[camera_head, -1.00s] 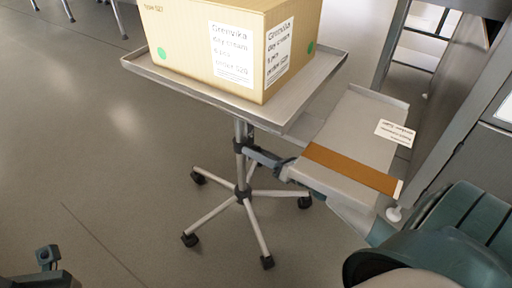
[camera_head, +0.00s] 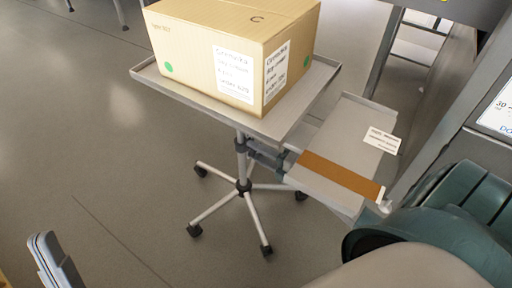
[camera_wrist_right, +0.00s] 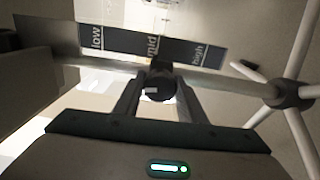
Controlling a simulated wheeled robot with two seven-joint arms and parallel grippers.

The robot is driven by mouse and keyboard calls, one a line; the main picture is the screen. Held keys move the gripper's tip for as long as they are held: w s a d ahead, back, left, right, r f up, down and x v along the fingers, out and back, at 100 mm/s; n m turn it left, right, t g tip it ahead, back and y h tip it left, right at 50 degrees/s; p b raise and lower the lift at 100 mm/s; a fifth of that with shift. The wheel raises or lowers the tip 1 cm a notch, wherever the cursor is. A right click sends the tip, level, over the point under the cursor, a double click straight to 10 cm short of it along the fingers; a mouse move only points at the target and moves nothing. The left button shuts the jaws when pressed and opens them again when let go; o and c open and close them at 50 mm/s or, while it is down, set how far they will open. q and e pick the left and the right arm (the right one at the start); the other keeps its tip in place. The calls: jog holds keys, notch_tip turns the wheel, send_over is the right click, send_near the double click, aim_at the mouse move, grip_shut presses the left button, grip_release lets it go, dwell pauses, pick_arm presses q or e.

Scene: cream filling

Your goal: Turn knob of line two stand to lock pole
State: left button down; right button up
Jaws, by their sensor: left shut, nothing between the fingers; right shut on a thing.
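The stand is a metal tray (camera_head: 205,100) on a grey pole (camera_head: 242,165) over a wheeled base with several casters. In the right wrist view, a small black knob (camera_wrist_right: 157,83) on the pole sits between the fingers of my right gripper (camera_wrist_right: 158,95). The gripper is shut on it. In the head view my right gripper (camera_head: 266,155) reaches the pole below the tray, partly hidden by the side shelf. My left gripper (camera_head: 45,250) is at the lower left, shut and empty, away from the stand.
A cardboard box (camera_head: 200,55) labelled day cream stands on the tray. A low/mid/high scale (camera_wrist_right: 150,46) shows behind the knob. Open floor (camera_head: 100,130) lies left of the stand.

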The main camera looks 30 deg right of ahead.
pick_arm(q)
jog(key=shift+w+d+f+g+y+p, duration=0.2)
jog(key=shift+d+f+g+p, duration=0.1)
jog(key=shift+d+f+g, duration=0.35)
jog(key=shift+w+d+f+g+y+p, duration=0.15)
jog(key=shift+d+f+g+p, duration=0.25)
jog(key=shift+f, duration=0.45)
pick_arm(e)
jog(key=shift+d+m, duration=0.1)
jog(key=shift+m, duration=1.1)
jog(key=o, duration=1.1)
jog(key=shift+c, duration=0.2)
jog(key=shift+s, duration=0.1)
pick_arm(q)
jog(key=f+g, duration=0.1)
jog(key=d+f+g+p, duration=0.1)
jog(key=d+f+g, duration=0.1)
jog(key=f, duration=0.1)
jog(key=shift+s+d+f+p, duration=0.1)
jog(key=shift+s+p, duration=0.25)
jog(key=shift+s, duration=0.05)
pick_arm(e)
jog(key=v, duration=1.7)
pick_arm(q)
jog(key=shift+r+n+y, duration=0.25)
jog(key=shift+n, duration=0.05)
